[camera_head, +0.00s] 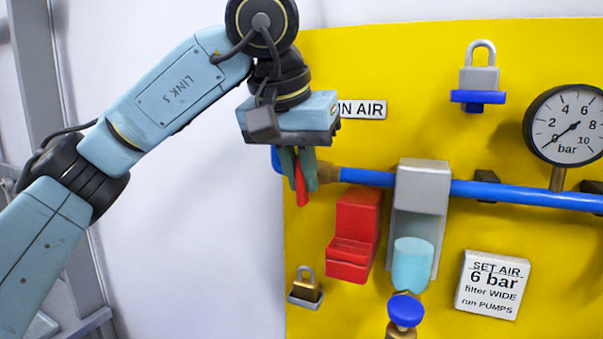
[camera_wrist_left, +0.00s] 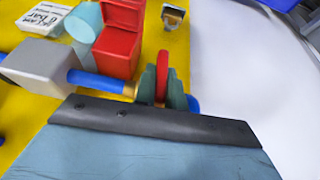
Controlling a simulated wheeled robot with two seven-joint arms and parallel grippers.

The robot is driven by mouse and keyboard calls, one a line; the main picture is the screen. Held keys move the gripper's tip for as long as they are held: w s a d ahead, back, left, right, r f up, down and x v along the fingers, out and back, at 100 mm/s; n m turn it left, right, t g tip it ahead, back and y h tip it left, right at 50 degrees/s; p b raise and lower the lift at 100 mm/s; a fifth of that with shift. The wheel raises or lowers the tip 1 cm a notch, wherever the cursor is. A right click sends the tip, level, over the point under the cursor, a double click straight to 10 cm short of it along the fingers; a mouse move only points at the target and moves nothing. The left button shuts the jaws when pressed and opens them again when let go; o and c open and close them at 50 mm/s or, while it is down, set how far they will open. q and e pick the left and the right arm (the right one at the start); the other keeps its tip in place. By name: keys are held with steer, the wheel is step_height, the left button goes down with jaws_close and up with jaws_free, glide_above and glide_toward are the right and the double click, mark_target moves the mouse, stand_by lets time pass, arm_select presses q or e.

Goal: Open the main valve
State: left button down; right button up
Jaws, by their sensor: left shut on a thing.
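The main valve has a red lever handle (camera_head: 301,186) on the blue pipe at the left edge of the yellow panel (camera_head: 400,60). My left gripper (camera_head: 299,170) is shut on the red handle, with its dark green fingers on both sides of it. In the wrist view the red handle (camera_wrist_left: 161,84) stands between the fingers of my left gripper (camera_wrist_left: 160,88). The handle points down in the head view. The valve body is mostly hidden behind the gripper; a brass fitting (camera_head: 327,173) shows beside it. My right gripper is not in view.
A red box (camera_head: 355,235), a grey filter unit (camera_head: 423,178) with a light blue bowl and a pressure gauge (camera_head: 568,122) lie to the right. A brass padlock (camera_head: 307,288) hangs below. A grey padlock (camera_head: 479,75) is higher up. White wall is clear on the left.

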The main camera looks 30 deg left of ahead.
arm_select(q)
steer(key=h, duration=0.1)
steer(key=h+b, duration=0.2)
steer(key=shift+a+f+n, duration=0.2)
steer(key=shift+f+n, duration=0.05)
steer(key=shift+n, duration=0.05)
steer(key=n+t+h+b, duration=0.1)
steer(key=h+b, duration=0.3)
steer(key=b, duration=0.1)
steer(key=n+h+b, duration=0.1)
steer(key=h+b, duration=0.2)
steer(key=b, duration=0.1)
steer(key=f+n+t+h+b, duration=0.1)
steer(key=h+b, duration=0.3)
steer(key=b, duration=0.1)
steer(key=shift+a+t+h+b, duration=0.3)
steer(key=shift+a, duration=0.05)
steer(key=shift+r+n+t+h+b, duration=0.15)
steer(key=shift+n+t+h+b, duration=0.25)
steer(key=shift+h+b, duration=0.55)
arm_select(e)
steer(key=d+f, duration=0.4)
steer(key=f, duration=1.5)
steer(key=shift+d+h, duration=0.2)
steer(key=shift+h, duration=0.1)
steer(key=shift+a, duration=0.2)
